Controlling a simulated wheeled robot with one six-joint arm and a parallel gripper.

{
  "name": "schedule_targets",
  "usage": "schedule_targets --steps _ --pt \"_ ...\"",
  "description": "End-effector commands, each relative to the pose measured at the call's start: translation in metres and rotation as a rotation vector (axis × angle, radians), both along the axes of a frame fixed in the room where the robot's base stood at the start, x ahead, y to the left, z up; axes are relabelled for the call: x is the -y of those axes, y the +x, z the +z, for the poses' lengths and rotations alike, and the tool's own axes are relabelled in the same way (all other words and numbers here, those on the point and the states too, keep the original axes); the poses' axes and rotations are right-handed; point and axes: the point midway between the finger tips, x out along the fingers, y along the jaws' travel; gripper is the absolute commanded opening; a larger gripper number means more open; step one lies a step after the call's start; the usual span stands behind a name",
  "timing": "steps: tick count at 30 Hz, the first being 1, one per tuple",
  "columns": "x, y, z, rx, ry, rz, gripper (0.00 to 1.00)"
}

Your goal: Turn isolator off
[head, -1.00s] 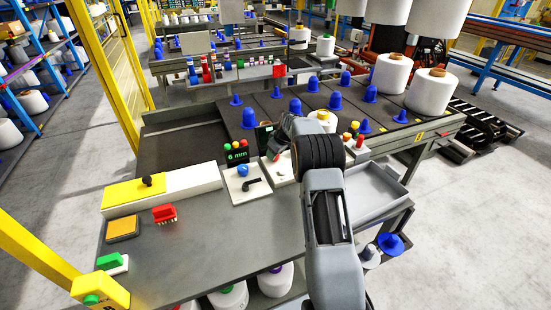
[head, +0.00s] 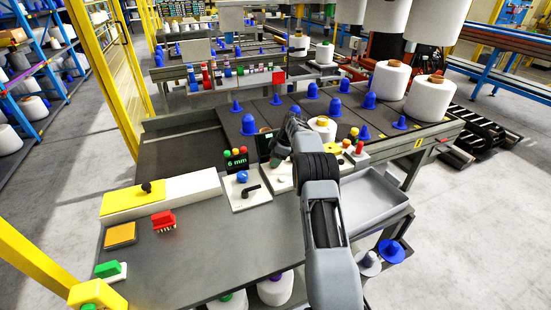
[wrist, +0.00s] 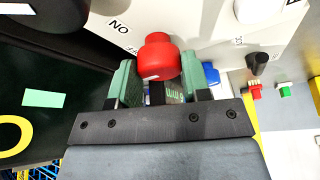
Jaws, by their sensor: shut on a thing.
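Left of my gripper are a "6 mm" display (head: 236,161) and a white plate with a black lever (head: 251,189). A grey tray (head: 375,198) is right. The table's front middle is clear.

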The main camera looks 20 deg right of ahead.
Motion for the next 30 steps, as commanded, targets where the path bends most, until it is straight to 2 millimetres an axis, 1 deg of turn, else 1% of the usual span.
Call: schedule_targets --steps 17,18,25,30 --pt "0.0002 -0.0002 -0.0007 -0.001 0.0 0.029 0.2" --pt "0.0002 -0.0002 -0.0007 -0.001 0.0 0.029 0.46" --pt "0.0001 0.0 -0.0006 -0.001 -0.001 0.027 0.67" --pt "0.0001 0.0001 -0.0004 -0.001 -0.001 0.027 0.67"
